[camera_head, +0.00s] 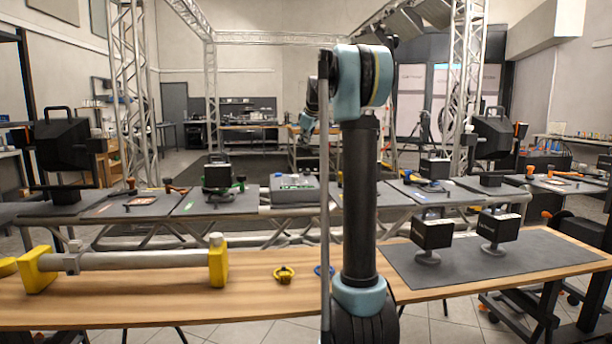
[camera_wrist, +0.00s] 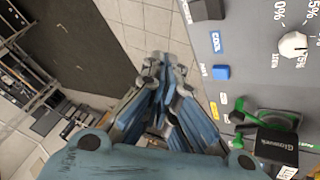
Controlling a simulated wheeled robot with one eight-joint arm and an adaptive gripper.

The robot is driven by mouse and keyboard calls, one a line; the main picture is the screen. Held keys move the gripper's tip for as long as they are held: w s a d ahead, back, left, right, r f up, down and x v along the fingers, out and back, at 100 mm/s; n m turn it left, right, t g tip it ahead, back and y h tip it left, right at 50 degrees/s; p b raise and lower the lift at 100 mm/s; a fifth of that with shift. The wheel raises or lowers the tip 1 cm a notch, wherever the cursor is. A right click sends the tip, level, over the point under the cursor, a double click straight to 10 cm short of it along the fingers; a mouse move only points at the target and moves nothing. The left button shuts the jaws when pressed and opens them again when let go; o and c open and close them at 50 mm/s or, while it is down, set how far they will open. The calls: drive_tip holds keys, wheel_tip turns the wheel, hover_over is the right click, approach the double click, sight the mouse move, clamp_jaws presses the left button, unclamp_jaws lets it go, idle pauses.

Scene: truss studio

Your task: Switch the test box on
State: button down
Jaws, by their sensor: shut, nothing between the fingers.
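The test box appears to be the grey box (camera_head: 294,188) on the far grey-topped row in the head view. In the wrist view a grey panel (camera_wrist: 257,50) fills the upper right, with a white dial (camera_wrist: 293,43), a blue button (camera_wrist: 221,72) and a black part (camera_wrist: 207,9) at the top edge. My gripper (camera_wrist: 160,70) is shut and empty. In the wrist view its fingertips lie left of the blue button, over the floor in the picture, apart from the button. My arm hides part of the head view, and I cannot tell whether the box is on.
A black lamp with a green clamp (camera_wrist: 272,141) is at the lower right of the wrist view. In the head view, a wooden table (camera_head: 130,303) stands in front, bearing a yellow-ended tube (camera_head: 140,260) and two black lamps on a dark mat (camera_head: 560,250). Metal trusses (camera_head: 132,80) stand behind.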

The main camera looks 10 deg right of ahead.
idle(0.3)
drive_tip(key=shift+s+d+f, duration=0.1)
drive_tip(key=shift+s+f, duration=0.2)
drive_tip(key=shift+f, duration=1.15)
drive_tip(key=shift+s+a+f, duration=0.1)
drive_tip(key=shift+s+f, duration=0.25)
drive_tip(key=shift+f, duration=1.05)
drive_tip(key=shift+s+d+f, duration=0.1)
drive_tip(key=shift+s+f, duration=0.2)
drive_tip(key=shift+f, duration=1.15)
drive_tip(key=shift+s+f, duration=0.25)
drive_tip(key=shift+f, duration=0.5)
drive_tip(key=shift+w+r, duration=0.2)
drive_tip(key=shift+r, duration=0.65)
drive_tip(key=shift+w+r, duration=0.25)
drive_tip(key=shift+r, duration=1)
drive_tip(key=shift+w+r, duration=0.25)
drive_tip(key=shift+r, duration=0.95)
